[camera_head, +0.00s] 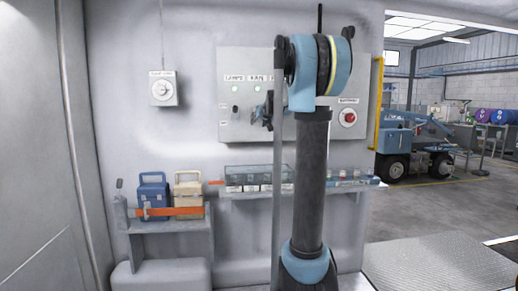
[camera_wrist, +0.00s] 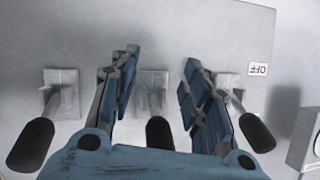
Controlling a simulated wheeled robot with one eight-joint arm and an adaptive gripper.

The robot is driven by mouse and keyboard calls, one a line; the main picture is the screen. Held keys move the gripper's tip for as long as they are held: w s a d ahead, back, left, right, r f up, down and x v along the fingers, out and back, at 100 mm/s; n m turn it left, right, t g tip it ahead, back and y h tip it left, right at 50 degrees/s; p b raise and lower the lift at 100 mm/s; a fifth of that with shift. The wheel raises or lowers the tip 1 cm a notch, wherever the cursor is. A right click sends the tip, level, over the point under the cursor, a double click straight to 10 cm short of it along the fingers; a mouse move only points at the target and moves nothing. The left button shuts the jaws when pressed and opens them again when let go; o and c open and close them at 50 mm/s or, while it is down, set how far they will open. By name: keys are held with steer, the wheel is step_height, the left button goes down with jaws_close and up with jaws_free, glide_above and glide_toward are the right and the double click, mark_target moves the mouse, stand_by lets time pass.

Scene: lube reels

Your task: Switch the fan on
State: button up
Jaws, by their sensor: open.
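The control panel (camera_head: 228,128) on the back wall carries a label that seems to read FAN (camera_head: 256,78), right of LAMPS (camera_head: 234,78). Green lights glow under both labels. In the wrist view, three levers with black handles stand in a row: left (camera_wrist: 32,145), middle (camera_wrist: 159,135) and right (camera_wrist: 257,132). My gripper (camera_head: 264,113) is at the panel, open and empty. In the wrist view its fingers (camera_wrist: 160,60) straddle the middle lever without closing on it. The right finger overlaps the right lever's base. My arm hides the panel's middle in the head view.
An OFF label (camera_wrist: 258,69) shows upside down beside the right lever. A red button (camera_head: 348,117) is on the panel's right side. A dial box (camera_head: 163,89) hangs left. A shelf (camera_head: 228,195) with bins runs below the panel; blue (camera_head: 153,190) and tan (camera_head: 188,188) cases stand lower left.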

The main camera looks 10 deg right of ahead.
steer(key=v, duration=1.7)
steer(key=s+a+f+n+g, duration=0.1)
steer(key=s+a+f+g, duration=0.2)
steer(key=s+f, duration=0.9)
steer(key=shift+a+f+y, duration=0.4)
steer(key=shift+a+f, duration=0.7)
steer(key=shift+f, duration=0.05)
steer(key=shift+s, duration=0.15)
steer(key=s+d+f+g+h, duration=0.2)
steer(key=s+f+g, duration=0.6)
steer(key=s+f, duration=2.1)
steer(key=shift+f+m+h, duration=0.3)
steer(key=shift+f+h, duration=0.3)
steer(key=shift+s+d+f, duration=0.1)
steer(key=shift+s, duration=0.15)
steer(key=shift+c, duration=1.2)
steer(key=shift+s, duration=0.1)
